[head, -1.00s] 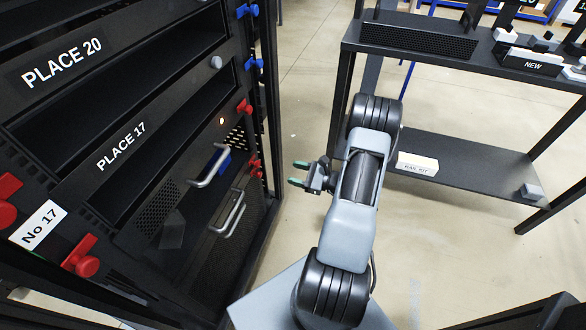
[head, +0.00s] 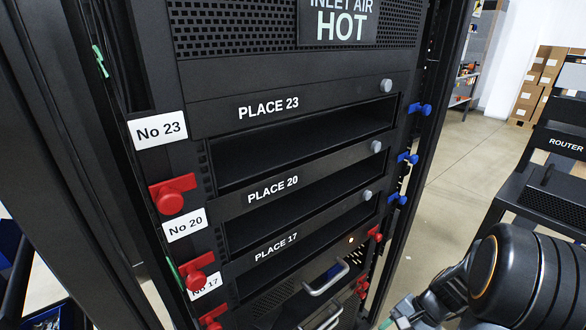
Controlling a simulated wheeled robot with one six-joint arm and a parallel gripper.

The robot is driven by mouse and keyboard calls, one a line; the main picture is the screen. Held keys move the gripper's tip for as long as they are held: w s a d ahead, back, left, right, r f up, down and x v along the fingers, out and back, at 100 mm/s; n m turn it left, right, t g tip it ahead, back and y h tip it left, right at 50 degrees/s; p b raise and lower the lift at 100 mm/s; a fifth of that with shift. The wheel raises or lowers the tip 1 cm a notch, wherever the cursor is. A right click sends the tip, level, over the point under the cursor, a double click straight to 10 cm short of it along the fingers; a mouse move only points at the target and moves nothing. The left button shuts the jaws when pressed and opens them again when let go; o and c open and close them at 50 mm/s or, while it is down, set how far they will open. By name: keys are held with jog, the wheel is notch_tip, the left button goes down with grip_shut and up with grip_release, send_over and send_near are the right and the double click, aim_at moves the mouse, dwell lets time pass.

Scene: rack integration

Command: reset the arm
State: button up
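My arm (head: 520,275) shows at the lower right as a large dark joint with a glowing ring. Grey parts near my gripper (head: 392,321) show at the bottom edge, right of the rack's lower front. The fingers are mostly cut off by the frame, so I cannot tell how far apart they are. I see nothing held in the part that shows.
The black rack (head: 285,70) fills the left and middle, with empty slots marked PLACE 23, PLACE 20 and PLACE 17. Red latches (head: 172,195), blue latches (head: 420,109) and metal handles (head: 327,277) stick out. A black shelf (head: 550,205) stands at right; floor (head: 455,160) between is clear.

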jog(key=a+r+n+t+h+p, duration=0.2)
jog(key=a+r+n+h+p, duration=0.1)
jog(key=r, duration=1.2)
jog(key=a+r+n+t+h+p, duration=0.3)
jog(key=a+r+n+p, duration=0.2)
jog(key=r+p, duration=0.5)
notch_tip(320, 180, up, 5)
jog(key=n, duration=0.2)
jog(key=shift+s+n+h, duration=0.15)
jog(key=shift+n+h, duration=0.15)
